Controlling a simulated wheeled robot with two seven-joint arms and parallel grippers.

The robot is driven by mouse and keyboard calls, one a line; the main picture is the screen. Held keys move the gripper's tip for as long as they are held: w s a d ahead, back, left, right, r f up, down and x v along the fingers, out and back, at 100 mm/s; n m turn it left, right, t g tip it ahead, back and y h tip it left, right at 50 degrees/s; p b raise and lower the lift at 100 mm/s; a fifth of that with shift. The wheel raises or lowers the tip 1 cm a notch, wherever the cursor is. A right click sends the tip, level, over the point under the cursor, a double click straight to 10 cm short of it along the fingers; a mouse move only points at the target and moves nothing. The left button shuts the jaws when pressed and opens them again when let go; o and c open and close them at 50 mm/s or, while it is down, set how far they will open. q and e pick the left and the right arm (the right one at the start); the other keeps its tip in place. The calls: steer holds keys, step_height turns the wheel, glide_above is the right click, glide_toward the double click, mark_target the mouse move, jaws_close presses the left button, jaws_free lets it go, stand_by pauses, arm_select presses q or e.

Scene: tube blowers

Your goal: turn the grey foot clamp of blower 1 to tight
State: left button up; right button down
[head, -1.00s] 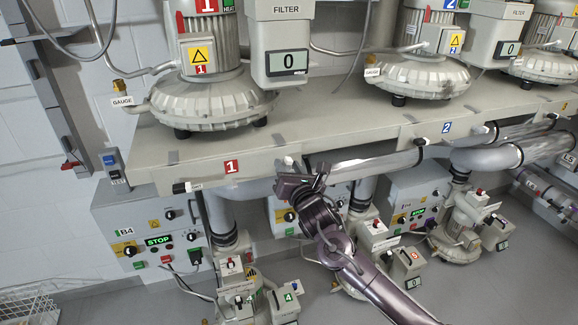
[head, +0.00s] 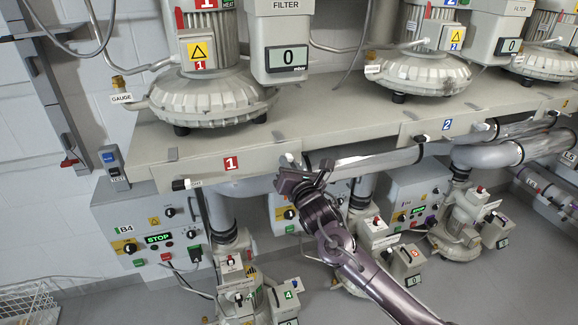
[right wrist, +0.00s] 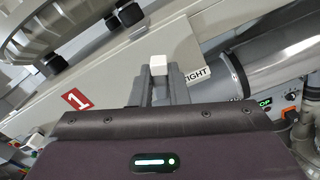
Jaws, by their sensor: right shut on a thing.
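Blower 1 (head: 210,98) stands on the bench at the upper left of the head view, with a red 1 plate below it. My right gripper (head: 305,175) is at the bench's front edge, right of that plate. In the right wrist view its two grey fingers (right wrist: 158,82) are closed around a white-tipped piece (right wrist: 158,64), which I take as the handle of the grey foot clamp. A label ending in "IGHT" (right wrist: 196,76) is just right of the fingers. The clamp's body is mostly hidden by the gripper. My left gripper is out of view.
Another white-tipped black handle (head: 186,184) is at the edge's left end. Control boxes and smaller blowers stand below.

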steer(key=shift+w+d+f+m+b, duration=0.15)
steer(key=shift+m+b, duration=0.55)
steer(key=shift+m, duration=1.5)
steer(key=shift+s+d+f+m+b, duration=0.1)
steer(key=shift+f+m+b, duration=0.4)
steer(key=shift+m, duration=1.7)
steer(key=shift+w+d+m+b, duration=0.1)
steer(key=shift+m+b, duration=0.75)
steer(key=shift+m, duration=1.35)
steer(key=c, duration=1.4)
jaws_free()
steer(key=b+v, duration=0.2)
steer(key=v, duration=0.6)
